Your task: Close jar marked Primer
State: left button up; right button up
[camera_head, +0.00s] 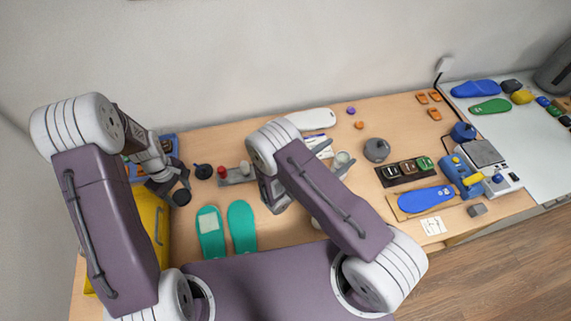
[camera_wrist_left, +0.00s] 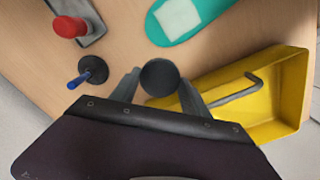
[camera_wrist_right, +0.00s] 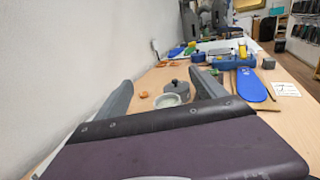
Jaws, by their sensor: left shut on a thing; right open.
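My left gripper (camera_head: 178,188) is at the left of the table, shut on a dark round lid-like piece (camera_head: 181,198). This piece also shows between the fingers in the left wrist view (camera_wrist_left: 160,77). My right gripper (camera_head: 335,158) is open and empty. A small open jar with a pale rim (camera_head: 343,158) lies between or just beyond its fingers; it also shows in the right wrist view (camera_wrist_right: 168,100). A grey round pot with a knob (camera_head: 376,149) stands to its right. No Primer marking is readable on either.
Teal insoles (camera_head: 241,226) lie at the front left, beside a yellow bin (camera_head: 152,221). A black round holder (camera_head: 203,171) and a red-knobbed block (camera_head: 222,172) stand behind them. A dark tray (camera_head: 407,172) and a blue insole (camera_head: 425,199) are at right.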

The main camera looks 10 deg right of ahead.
aim_at(336, 166)
pick_arm(q)
jog(key=shift+w+d, duration=0.1)
jog(key=shift+d, duration=0.45)
jog(key=shift+a, duration=0.2)
pick_arm(e)
jog(key=shift+f, duration=0.45)
pick_arm(q)
jog(key=shift+r, duration=0.2)
pick_arm(e)
notch_tip(336, 166, down, 8)
jog(key=shift+d+f, duration=0.1)
jog(key=shift+d, duration=0.05)
pick_arm(q)
jog(key=shift+r+p, duration=0.25)
jog(key=shift+p, duration=0.15)
pick_arm(e)
jog(key=shift+w+d+r, duration=0.3)
jog(key=shift+d, duration=0.15)
jog(key=shift+w+d, duration=0.15)
jog(key=shift+d, duration=0.05)
